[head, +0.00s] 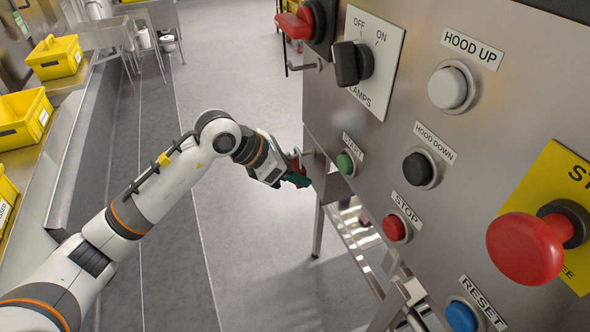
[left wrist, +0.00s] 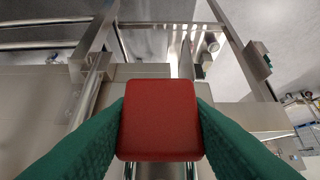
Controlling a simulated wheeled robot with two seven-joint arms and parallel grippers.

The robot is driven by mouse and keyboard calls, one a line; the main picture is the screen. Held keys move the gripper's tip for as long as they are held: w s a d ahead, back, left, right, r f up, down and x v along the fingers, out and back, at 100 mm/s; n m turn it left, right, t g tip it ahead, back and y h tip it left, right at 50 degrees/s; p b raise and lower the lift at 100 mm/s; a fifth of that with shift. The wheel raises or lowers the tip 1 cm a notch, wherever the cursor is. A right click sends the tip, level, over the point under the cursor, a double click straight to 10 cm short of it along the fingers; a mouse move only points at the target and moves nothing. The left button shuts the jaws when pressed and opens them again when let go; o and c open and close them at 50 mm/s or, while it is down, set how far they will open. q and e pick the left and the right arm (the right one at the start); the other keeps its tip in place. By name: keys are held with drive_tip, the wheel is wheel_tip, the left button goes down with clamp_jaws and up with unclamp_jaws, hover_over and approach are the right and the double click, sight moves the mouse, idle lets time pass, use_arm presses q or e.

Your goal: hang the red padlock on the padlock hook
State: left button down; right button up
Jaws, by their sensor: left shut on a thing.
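The red padlock (left wrist: 158,120) is held between the two green fingers of my left gripper (left wrist: 160,128). Its body faces the left wrist camera, and two metal rods, likely its shackle, show at the bottom edge of that view. In the head view my left gripper (head: 297,179) is beside the left edge of the panel, and only a bit of the padlock (head: 297,161) shows. A small metal rod (head: 306,66) sticks out of the panel's left side, higher up; I cannot tell for sure that it is the padlock hook. My right gripper is not in view.
The steel panel (head: 430,110) fills the right side, with a black lamp switch (head: 352,63), a red handle (head: 294,22), several buttons and a large red stop knob (head: 527,247) protruding. Yellow bins (head: 55,57) stand at the left. The floor between is clear.

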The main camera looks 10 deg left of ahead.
use_arm(q)
drive_tip(key=shift+f, duration=0.15)
drive_tip(key=c, duration=0.7)
unclamp_jaws()
drive_tip(key=shift+b+v, duration=1.45)
drive_tip(key=shift+v, duration=4.6)
